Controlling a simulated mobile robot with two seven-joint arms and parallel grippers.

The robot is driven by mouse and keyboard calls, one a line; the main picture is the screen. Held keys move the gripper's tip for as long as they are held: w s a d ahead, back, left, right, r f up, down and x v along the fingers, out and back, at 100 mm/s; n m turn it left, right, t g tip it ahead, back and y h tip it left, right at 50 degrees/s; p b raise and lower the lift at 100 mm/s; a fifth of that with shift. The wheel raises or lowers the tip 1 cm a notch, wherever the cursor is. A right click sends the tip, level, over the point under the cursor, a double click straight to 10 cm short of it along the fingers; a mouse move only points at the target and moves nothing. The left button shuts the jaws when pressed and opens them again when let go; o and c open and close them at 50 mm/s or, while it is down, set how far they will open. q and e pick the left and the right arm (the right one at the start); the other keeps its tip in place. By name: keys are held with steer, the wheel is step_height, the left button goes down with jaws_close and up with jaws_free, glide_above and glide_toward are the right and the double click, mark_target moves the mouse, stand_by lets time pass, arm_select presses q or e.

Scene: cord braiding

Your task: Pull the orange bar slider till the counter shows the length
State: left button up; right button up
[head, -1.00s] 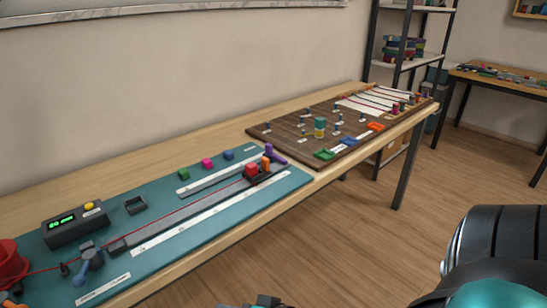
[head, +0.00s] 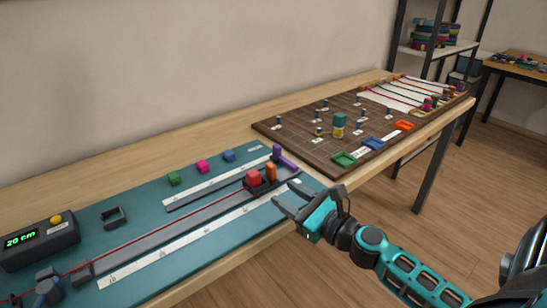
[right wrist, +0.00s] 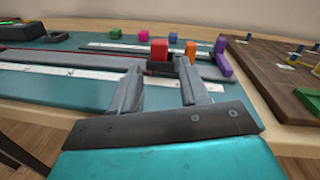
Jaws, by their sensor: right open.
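The orange bar (head: 271,172) stands upright on the dark slider, beside a red block (head: 253,178), near the right end of the grey rail (head: 170,232). A red cord runs along the rail to the slider. The counter (head: 38,243) at the left reads 20 cm in green. My right gripper (head: 290,194) is open and empty at the board's front edge, just short of the slider. In the right wrist view, the orange bar (right wrist: 191,50) and red block (right wrist: 159,49) show beyond the open fingers (right wrist: 158,78). My left gripper is not in view.
A purple bar (head: 283,158) stands just beyond the orange bar. Green (head: 174,179), pink (head: 203,166) and blue (head: 229,155) blocks sit behind the rail. A brown pegboard (head: 290,132) lies to the right. The floor in front of the table is clear.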

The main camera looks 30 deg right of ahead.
steer(key=d+m, duration=0.1)
steer(key=w+d+m+h, duration=0.1)
steer(key=d+m+h, duration=0.1)
steer(key=d+m, duration=0.1)
steer(key=shift+w, duration=0.25)
steer(key=w, duration=0.8)
steer(key=w+a, duration=0.1)
steer(key=w, duration=0.3)
steer(key=shift+w+b, duration=0.25)
steer(key=shift+b, duration=0.1)
steer(key=shift+c, duration=0.4)
jaws_close()
